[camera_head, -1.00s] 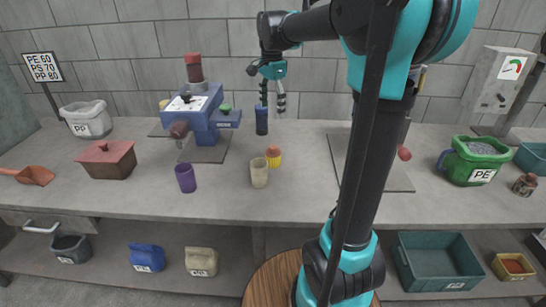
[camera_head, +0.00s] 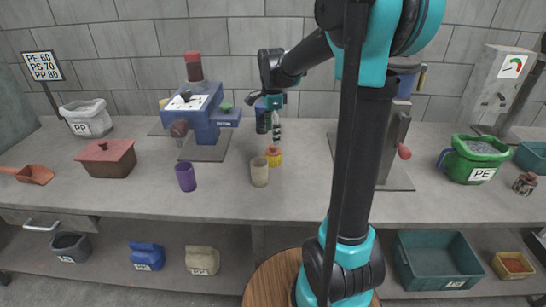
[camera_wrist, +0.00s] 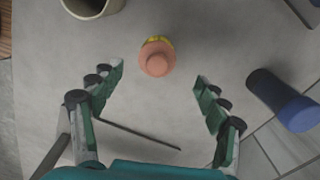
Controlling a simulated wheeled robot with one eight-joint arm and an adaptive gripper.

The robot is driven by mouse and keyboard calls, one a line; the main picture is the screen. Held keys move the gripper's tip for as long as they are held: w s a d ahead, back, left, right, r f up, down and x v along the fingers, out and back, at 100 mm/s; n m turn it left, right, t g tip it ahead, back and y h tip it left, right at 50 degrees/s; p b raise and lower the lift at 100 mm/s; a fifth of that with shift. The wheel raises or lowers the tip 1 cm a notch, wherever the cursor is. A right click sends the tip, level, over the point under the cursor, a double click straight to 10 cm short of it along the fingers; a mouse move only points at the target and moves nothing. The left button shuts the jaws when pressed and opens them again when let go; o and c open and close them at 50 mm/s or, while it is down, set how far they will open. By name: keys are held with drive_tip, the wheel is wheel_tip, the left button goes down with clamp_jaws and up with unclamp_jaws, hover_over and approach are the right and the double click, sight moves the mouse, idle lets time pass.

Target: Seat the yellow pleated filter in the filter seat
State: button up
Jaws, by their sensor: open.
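The yellow pleated filter (camera_head: 274,159) stands on the bench, with an orange-pink round knob on top. In the wrist view its knob (camera_wrist: 157,59) shows from above, with a little yellow behind it. My gripper (camera_head: 271,135) points down just above the filter. In the wrist view my gripper (camera_wrist: 159,76) is open and empty, with the knob near the gap between its fingertips and not touching either. I cannot make out for sure which part is the filter seat; a blue machine (camera_head: 201,112) stands to the left on a grey plate.
A beige cup (camera_head: 259,174) stands close to the filter, at front left. A dark blue cylinder (camera_head: 261,122) stands behind, partly covered by my fingers; it also shows in the wrist view (camera_wrist: 284,101). A purple cup (camera_head: 186,178) is further left. Bench in front is clear.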

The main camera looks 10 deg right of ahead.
sight(272, 153)
drive_tip(key=shift+s+d+f, duration=0.1)
drive_tip(key=shift+f, duration=1.4)
drive_tip(key=shift+s+d+f, duration=0.1)
drive_tip(key=shift+f, duration=1.35)
drive_tip(key=c, duration=1.3)
drive_tip(key=shift+r, duration=0.1)
drive_tip(key=shift+c, duration=0.2)
